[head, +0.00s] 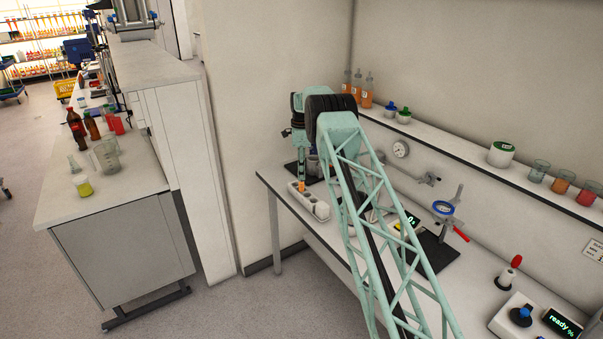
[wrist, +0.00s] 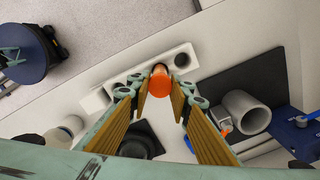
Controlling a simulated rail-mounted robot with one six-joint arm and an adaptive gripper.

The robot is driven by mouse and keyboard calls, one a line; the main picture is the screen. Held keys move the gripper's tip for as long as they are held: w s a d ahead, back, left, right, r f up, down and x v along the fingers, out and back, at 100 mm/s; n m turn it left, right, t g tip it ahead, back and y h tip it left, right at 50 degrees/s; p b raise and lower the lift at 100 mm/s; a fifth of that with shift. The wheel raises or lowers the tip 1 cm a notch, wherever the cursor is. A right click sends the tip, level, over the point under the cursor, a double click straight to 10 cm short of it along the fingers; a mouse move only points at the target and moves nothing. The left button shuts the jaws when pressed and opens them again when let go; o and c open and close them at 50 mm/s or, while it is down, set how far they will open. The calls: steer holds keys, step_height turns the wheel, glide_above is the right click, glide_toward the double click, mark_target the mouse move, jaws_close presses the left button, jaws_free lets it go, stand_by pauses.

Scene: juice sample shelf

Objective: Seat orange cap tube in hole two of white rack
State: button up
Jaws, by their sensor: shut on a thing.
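The orange cap tube (wrist: 160,80) is between my gripper's fingertips in the wrist view, seen cap-on. It also shows as a small orange spot in the head view (head: 301,186). My gripper (wrist: 160,92) is shut on it. The white rack (wrist: 97,100) lies just beyond the tube in the wrist view, with an open hole visible right of the tube and smaller ones left of it. In the head view the rack (head: 321,211) sits at the bench's left front edge, below my gripper (head: 301,178). The tube's lower end is hidden, so I cannot tell whether it is inside a hole.
A dark mat with a grey cylinder (wrist: 246,112) lies right of the rack in the wrist view. The bench's front edge runs close beside the rack. A wall shelf with orange bottles (head: 367,95) and jars is behind my arm.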

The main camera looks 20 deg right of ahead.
steer(key=shift+f+b, duration=0.6)
steer(key=shift+f, duration=0.85)
stand_by(1.6)
steer(key=o, duration=1)
steer(key=shift+c, duration=0.2)
steer(key=shift+r, duration=0.2)
steer(key=shift+r, duration=5.85)
